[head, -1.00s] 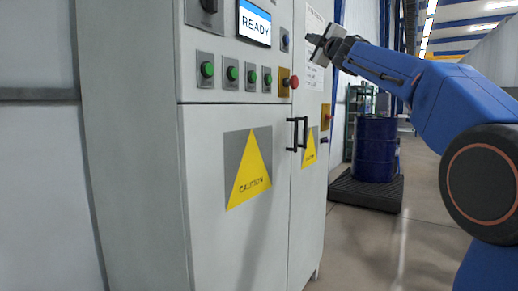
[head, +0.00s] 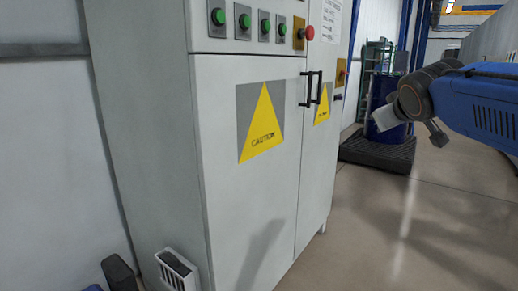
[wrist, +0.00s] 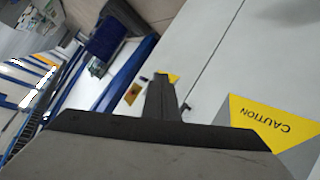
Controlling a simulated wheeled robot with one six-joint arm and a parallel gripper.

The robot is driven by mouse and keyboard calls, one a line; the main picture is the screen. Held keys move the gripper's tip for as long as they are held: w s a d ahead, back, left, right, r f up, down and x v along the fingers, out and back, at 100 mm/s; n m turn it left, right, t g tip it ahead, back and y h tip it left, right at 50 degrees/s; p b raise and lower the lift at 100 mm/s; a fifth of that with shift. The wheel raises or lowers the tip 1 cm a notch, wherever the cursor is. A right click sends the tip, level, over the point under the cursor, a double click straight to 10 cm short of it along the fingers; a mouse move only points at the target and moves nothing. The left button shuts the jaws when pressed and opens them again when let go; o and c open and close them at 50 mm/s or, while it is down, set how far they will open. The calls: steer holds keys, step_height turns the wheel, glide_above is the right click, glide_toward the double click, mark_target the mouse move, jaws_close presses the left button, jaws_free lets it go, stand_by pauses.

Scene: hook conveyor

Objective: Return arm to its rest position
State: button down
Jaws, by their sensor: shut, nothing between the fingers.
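My gripper (wrist: 162,80) shows in the wrist view as a dark narrow pair of fingers, closed together with nothing held. Its dark base fills the bottom of that view. In the head view, the end of my blue arm (head: 480,103) is at the right, bent over, with a pale grey block (head: 385,118) on the wrist. The fingertips are hard to make out there. The arm's end is apart from the grey cabinet (head: 240,205), to the right of its doors in the picture.
The cabinet has green buttons (head: 241,21), a red button (head: 309,33), black door handles (head: 311,88) and a yellow caution sign (head: 262,122). A blue drum (head: 386,132) stands on a dark pallet (head: 375,154) behind my wrist. The floor (head: 420,230) at the right is clear.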

steer(key=s+a+f+m+g+y, duration=0.1)
steer(key=s+a+f+g, duration=0.1)
steer(key=s+f, duration=1.2)
steer(key=s+a+f+m+g+y, duration=0.1)
steer(key=s+f+g, duration=0.4)
steer(key=s+f, duration=0.9)
step_height(320, 180, down, 4)
steer(key=shift+a+r+m+g+y, duration=0.3)
steer(key=shift+a+m+y, duration=0.15)
steer(key=shift+a, duration=0.55)
